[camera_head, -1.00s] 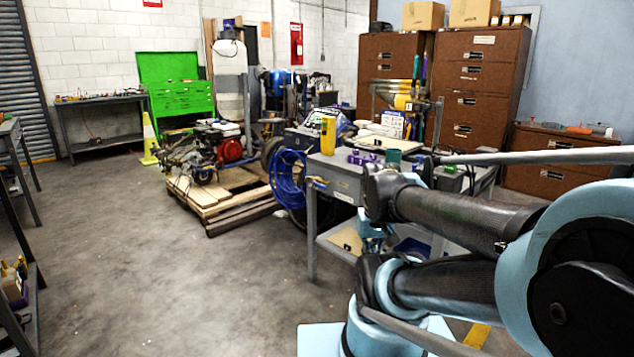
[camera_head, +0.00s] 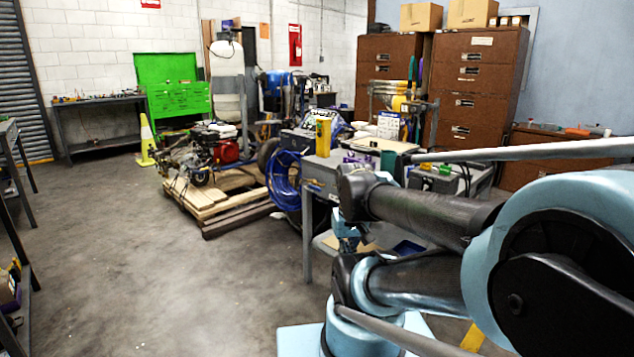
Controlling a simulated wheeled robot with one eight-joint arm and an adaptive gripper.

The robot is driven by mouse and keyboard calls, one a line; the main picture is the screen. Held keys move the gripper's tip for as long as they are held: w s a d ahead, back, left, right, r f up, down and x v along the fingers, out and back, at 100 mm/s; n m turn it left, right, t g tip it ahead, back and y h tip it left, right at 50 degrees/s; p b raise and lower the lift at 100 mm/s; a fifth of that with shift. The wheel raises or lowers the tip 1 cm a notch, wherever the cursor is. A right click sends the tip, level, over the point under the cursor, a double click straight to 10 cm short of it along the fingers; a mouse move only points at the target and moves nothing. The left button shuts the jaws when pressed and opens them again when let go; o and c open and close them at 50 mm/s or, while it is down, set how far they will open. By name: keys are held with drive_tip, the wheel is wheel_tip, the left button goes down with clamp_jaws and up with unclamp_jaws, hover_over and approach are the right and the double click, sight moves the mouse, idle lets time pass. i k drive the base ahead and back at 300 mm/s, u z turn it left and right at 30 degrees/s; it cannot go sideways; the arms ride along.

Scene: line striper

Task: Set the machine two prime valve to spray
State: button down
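A line striper machine with a red engine (camera_head: 224,151) stands on a wooden pallet (camera_head: 222,203) left of the picture's middle. A coil of blue hose (camera_head: 284,181) hangs beside it, near the grey cart. I cannot tell which machine is number two, and no prime valve can be made out at this size. My arm fills the lower right of the picture, in front of the grey cart.
A grey cart (camera_head: 318,178) with a yellow container (camera_head: 323,137) and other items stands behind my arm. A green tool chest (camera_head: 178,99), a yellow cone (camera_head: 147,141) and a workbench (camera_head: 100,100) are at the back left. Brown cabinets (camera_head: 478,85) stand at the back right.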

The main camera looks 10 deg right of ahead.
sight(314, 188)
drive_tip(key=i, duration=0.9)
